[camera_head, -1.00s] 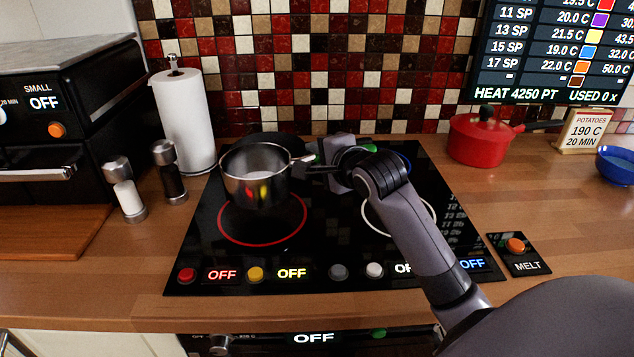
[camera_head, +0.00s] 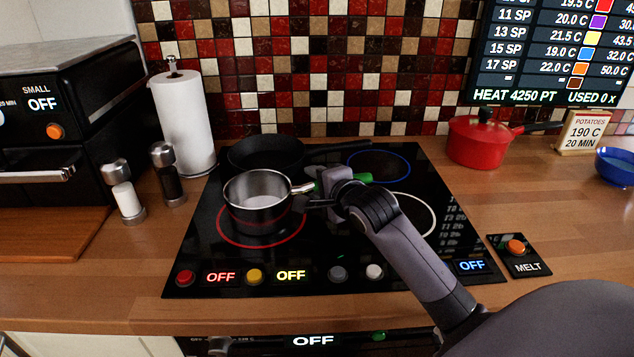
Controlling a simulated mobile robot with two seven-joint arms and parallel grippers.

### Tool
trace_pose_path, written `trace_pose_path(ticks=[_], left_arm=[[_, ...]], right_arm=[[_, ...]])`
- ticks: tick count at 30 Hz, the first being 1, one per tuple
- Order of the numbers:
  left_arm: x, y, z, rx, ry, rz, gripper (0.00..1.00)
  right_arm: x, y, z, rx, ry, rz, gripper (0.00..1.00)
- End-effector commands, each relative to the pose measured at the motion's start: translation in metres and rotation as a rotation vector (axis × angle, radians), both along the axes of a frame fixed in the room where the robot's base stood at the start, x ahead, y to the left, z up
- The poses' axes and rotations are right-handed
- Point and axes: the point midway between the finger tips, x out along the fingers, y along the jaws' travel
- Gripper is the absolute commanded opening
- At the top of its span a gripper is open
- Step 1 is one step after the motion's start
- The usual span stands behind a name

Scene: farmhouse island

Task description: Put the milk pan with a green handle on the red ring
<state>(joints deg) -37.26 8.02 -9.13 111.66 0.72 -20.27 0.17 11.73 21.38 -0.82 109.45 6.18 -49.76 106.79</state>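The steel milk pan (camera_head: 257,203) is over the red ring (camera_head: 226,231) at the front left of the black hob. The ring's outline shows around the pan's lower part. I cannot tell whether its base touches the glass. Its green handle (camera_head: 364,178) points right, and its tip shows beyond my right gripper. My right gripper (camera_head: 316,192) is at the handle, close to the pan's right side, and appears shut on it. The fingers partly hide the handle. My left gripper is not in view.
A black frying pan (camera_head: 266,153) stands on the hob behind the milk pan. A blue ring (camera_head: 379,166) and a white ring (camera_head: 432,222) are bare at right. A red pot (camera_head: 478,143) stands right of the hob. A paper towel roll (camera_head: 184,120) and two mills stand left.

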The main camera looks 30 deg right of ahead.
Motion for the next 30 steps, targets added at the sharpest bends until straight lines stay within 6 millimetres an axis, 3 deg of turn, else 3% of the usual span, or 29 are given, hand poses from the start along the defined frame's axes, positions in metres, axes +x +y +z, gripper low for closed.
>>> trace_pose_path(ticks=[14, 30], left_arm=[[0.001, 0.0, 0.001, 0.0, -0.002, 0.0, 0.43], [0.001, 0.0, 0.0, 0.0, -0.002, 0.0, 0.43]], right_arm=[[-0.006, 0.001, 0.005, 0.0, 0.001, 0.001, 0.51], [-0.083, 0.009, 0.03, 0.001, 0.001, 0.001, 0.51]])
